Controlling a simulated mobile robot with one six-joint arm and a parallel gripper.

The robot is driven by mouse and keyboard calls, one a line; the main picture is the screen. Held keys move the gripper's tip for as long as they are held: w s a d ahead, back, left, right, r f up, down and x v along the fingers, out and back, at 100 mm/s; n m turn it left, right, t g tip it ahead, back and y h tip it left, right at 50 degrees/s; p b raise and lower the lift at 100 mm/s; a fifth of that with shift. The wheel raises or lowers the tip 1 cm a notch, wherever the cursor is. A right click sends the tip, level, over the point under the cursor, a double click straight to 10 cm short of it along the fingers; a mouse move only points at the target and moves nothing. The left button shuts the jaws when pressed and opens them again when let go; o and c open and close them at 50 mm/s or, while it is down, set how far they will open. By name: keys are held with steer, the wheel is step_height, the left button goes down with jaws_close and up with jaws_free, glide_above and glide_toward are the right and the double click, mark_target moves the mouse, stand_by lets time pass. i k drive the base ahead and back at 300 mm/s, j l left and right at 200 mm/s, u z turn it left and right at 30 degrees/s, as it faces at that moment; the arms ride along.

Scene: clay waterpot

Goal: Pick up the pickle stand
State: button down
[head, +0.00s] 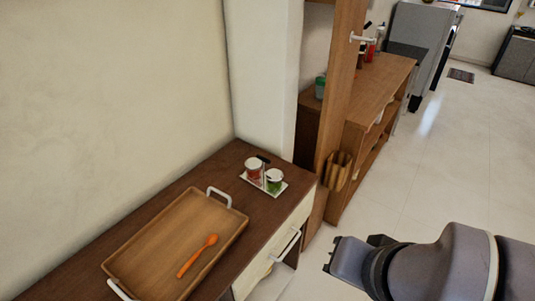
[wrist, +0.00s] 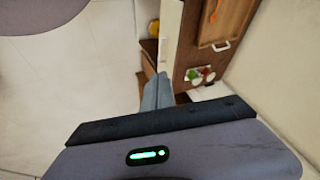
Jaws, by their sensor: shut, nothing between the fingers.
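The pickle stand (head: 264,180) is a small white tray with a red jar and a green jar, white lids and a dark upright handle between them. It stands on the dark wooden cabinet top near its far right corner. In the wrist view the stand (wrist: 201,76) shows small, just right of the fingers and beyond them. My gripper (wrist: 160,78) is shut and empty, its fingers together and apart from the stand. In the head view my arm is at the lower right, over the floor beside the cabinet.
A wooden tray (head: 178,241) with white handles lies left of the stand, holding an orange spoon (head: 197,256). A wall and white pillar (head: 265,75) rise behind the cabinet (head: 160,192). A wooden shelf unit (head: 372,88) stands farther back. Open floor (head: 450,170) is to the right.

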mark_target(270, 182)
steer(key=i+l+u, duration=0.15)
steer(key=i+u, duration=0.2)
steer(key=u, duration=0.15)
steer(key=i+l+u, duration=0.3)
steer(key=u, duration=0.15)
steer(key=i+l+u, duration=0.2)
steer(key=l+u, duration=0.3)
steer(key=i+l+u, duration=0.2)
steer(key=l+u, duration=0.15)
steer(key=u, duration=0.15)
steer(key=l+u, duration=0.5)
